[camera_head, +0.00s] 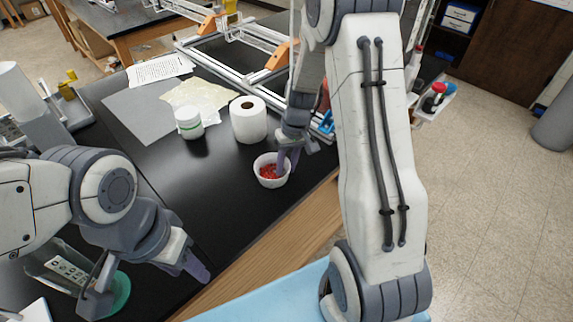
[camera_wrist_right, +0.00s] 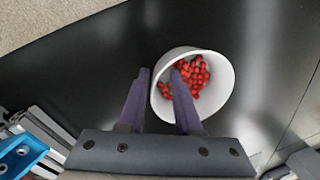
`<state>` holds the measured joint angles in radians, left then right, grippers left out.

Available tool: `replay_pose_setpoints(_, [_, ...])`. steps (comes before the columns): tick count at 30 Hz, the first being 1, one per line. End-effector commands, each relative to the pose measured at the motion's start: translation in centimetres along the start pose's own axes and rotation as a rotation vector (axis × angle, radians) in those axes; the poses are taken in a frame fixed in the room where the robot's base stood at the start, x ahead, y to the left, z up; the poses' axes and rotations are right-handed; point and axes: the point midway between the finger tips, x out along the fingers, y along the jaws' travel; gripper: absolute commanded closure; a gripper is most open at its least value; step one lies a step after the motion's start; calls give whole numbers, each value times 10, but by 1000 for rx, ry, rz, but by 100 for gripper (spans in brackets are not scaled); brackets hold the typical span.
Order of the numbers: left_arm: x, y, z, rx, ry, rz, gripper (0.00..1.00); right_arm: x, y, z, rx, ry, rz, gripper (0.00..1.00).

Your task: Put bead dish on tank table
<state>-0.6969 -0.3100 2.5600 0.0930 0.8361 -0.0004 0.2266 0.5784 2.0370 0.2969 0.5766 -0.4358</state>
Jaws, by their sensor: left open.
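The bead dish (camera_head: 264,180) is a small white bowl with red beads, standing on the black bench top near its front edge. It also shows in the right wrist view (camera_wrist_right: 222,96). My right gripper (camera_head: 289,160) is at the dish from above. In the right wrist view its fingers (camera_wrist_right: 161,75) straddle the dish's near wall, one inside over the beads and one outside, with a gap between them. My left gripper (camera_head: 148,284) is open and empty over the bench at lower left. I cannot tell which surface is the tank table.
A paper roll (camera_head: 248,120) and a white jar (camera_head: 189,123) stand behind the dish. An aluminium extrusion frame (camera_head: 235,70) lies at the back. A clear container (camera_head: 62,272) and a green round item (camera_head: 118,293) are by my left gripper. Open floor lies at right.

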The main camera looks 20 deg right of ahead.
Motion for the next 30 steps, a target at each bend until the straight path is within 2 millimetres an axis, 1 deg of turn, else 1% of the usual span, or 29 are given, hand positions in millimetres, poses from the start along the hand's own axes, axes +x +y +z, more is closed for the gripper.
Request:
replay_pose_setpoints(5, [-1,0,0,0,0,0,50,-1,0,0,0,0,0,67])
replay_pose_setpoints(8, [-5,0,0,0,0,0,50,-7,-1,0,0,1,0,67])
replay_pose_setpoints(9, [-2,0,0,0,0,0,50,-10,0,-1,-1,4,1,67])
replay_pose_setpoints(11, [-2,0,0,0,0,0,50,-19,0,-2,-2,5,1,67])
replay_pose_setpoints(21, [2,0,0,0,0,0,50,-92,0,-1,0,6,1,67])
replay_pose_setpoints(25, [2,0,0,0,0,0,50,-111,0,-1,0,4,0,67])
replay_pose_setpoints(30, [2,0,0,0,0,0,50,-123,0,0,0,2,0,67])
